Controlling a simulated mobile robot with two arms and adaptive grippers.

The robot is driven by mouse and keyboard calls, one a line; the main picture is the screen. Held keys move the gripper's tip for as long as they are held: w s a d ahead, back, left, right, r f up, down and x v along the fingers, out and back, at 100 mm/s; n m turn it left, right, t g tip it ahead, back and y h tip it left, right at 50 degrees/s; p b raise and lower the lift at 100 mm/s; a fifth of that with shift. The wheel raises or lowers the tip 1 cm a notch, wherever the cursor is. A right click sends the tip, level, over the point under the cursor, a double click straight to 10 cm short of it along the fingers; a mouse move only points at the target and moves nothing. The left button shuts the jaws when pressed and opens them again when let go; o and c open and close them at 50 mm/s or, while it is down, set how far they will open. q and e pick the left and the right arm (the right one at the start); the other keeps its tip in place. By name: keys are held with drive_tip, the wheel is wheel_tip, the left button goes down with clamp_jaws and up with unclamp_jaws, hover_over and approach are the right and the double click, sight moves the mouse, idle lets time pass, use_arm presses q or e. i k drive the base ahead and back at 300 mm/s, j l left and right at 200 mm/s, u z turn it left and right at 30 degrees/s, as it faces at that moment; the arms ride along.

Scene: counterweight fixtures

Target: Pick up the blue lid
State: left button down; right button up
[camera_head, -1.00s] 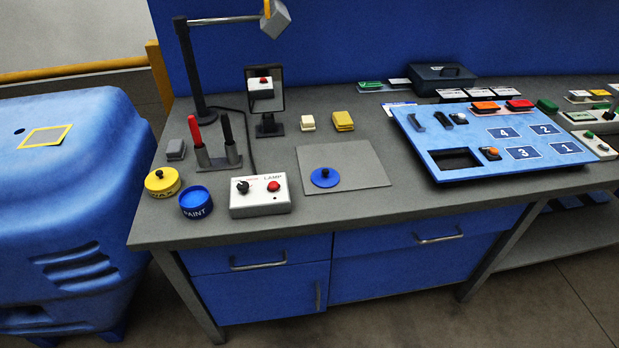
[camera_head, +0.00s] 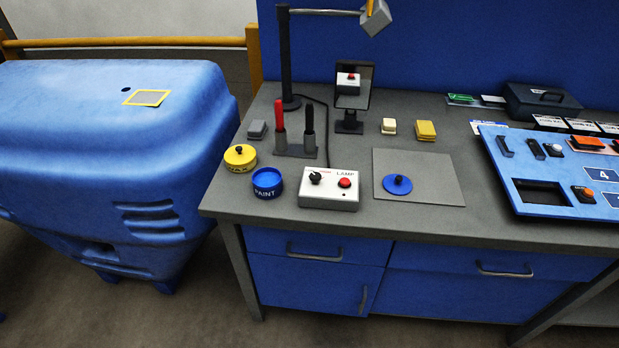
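The blue lid (camera_head: 397,185) is a flat round disc with a small dark knob. It lies on the grey mat (camera_head: 440,169) on the workbench. A blue open pot marked PAINT (camera_head: 267,183) stands to its left, near the bench's front left corner. Neither of my grippers shows in the head view.
A white lamp switch box (camera_head: 329,189) stands between pot and lid. A yellow lidded pot (camera_head: 240,158), a holder with red and black tools (camera_head: 295,147), a mirror (camera_head: 352,97) and a blue panel (camera_head: 510,205) surround the lid. The mat around it is clear.

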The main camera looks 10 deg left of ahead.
sight(396, 184)
drive_tip(key=l+u, duration=0.75)
drive_tip(key=k+l+u, duration=0.1)
drive_tip(key=l+u, duration=0.25)
drive_tip(key=l, duration=0.1)
